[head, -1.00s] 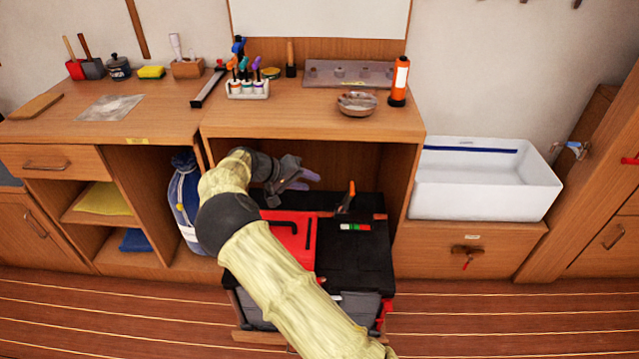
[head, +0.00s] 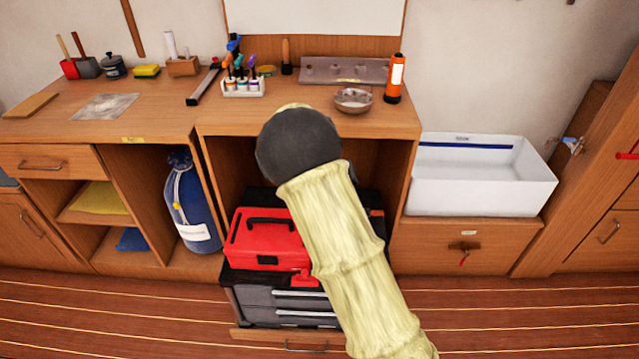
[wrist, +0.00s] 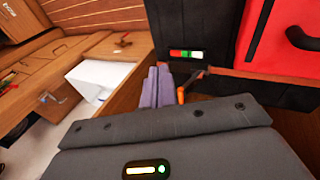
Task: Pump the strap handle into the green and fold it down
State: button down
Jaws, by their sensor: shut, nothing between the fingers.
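The strap handle (wrist: 182,95) is a dark lever with an orange end, seen in the wrist view against the black case top (wrist: 213,32). A small red, white and green gauge (wrist: 187,53) lies on that top near the lever's base; I cannot make out a pointer. My gripper (wrist: 159,70) has its purple fingers shut and empty, just left of the orange end; I cannot tell whether they touch it. In the head view my arm hides the gripper, handle and gauge.
A red toolbox (head: 265,240) with a black handle sits beside the black top, above grey drawers (head: 290,305). Wooden cabinet walls enclose the space behind. A white basin (head: 480,180) stands to the right. A blue bag (head: 190,205) stands to the left.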

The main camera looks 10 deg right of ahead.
jog(key=s+r+t+y, duration=0.1)
jog(key=s+r+y, duration=0.1)
jog(key=s, duration=1)
jog(key=s+r+n+y, duration=0.1)
jog(key=s+r+y, duration=0.2)
jog(key=s, duration=0.9)
jog(key=shift+s+d+t, duration=0.3)
jog(key=shift+d+t, duration=0.1)
jog(key=shift+s+a, duration=0.2)
jog(key=shift+s, duration=0.05)
